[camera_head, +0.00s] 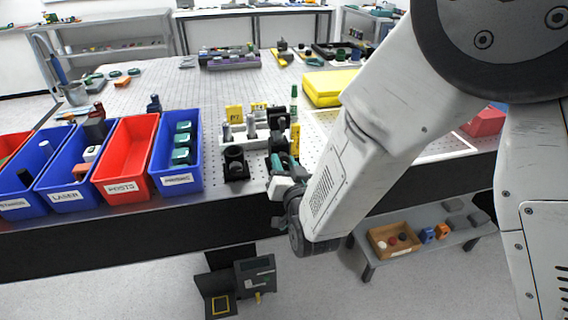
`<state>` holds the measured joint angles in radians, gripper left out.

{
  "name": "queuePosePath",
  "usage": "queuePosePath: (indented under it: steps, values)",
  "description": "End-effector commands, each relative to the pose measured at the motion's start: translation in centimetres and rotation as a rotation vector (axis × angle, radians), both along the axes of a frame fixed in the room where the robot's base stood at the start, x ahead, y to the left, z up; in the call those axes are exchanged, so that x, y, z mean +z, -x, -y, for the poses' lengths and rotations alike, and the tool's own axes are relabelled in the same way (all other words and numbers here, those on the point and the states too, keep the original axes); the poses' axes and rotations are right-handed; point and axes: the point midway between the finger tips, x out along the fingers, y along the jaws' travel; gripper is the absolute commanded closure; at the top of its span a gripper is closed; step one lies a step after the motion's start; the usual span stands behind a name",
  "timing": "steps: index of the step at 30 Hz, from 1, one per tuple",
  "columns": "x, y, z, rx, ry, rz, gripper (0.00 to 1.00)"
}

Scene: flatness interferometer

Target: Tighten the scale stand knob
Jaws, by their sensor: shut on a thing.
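My gripper (284,162), with teal fingers, is at the front edge of the optical table, against a small dark upright assembly (278,122) that appears to be the scale stand. The gripper is shut on a small part at the front of this assembly, apparently its knob. The knob itself is hidden by the fingers, so its shape and how far it is turned cannot be seen. My forearm comes in from the right and covers the table there.
Left of the gripper are a black square holder (236,178) and a light rack (238,143) with metal posts. Labelled blue (178,180) and red (122,187) bins line the front edge. A yellow block (325,88) lies behind. A low shelf (425,214) stands below right.

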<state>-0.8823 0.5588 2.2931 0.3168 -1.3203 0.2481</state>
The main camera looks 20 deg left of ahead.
Motion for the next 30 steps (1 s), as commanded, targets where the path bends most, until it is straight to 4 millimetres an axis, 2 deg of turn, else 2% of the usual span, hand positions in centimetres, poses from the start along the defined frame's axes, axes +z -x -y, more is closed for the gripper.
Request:
queuePosePath:
  steps: [18,30]
  values:
    - [-0.08,0.12,-0.13,0.003,-0.458,-0.283,0.94]
    - [-0.09,0.12,-0.13,0.003,-0.603,-0.372,0.94]
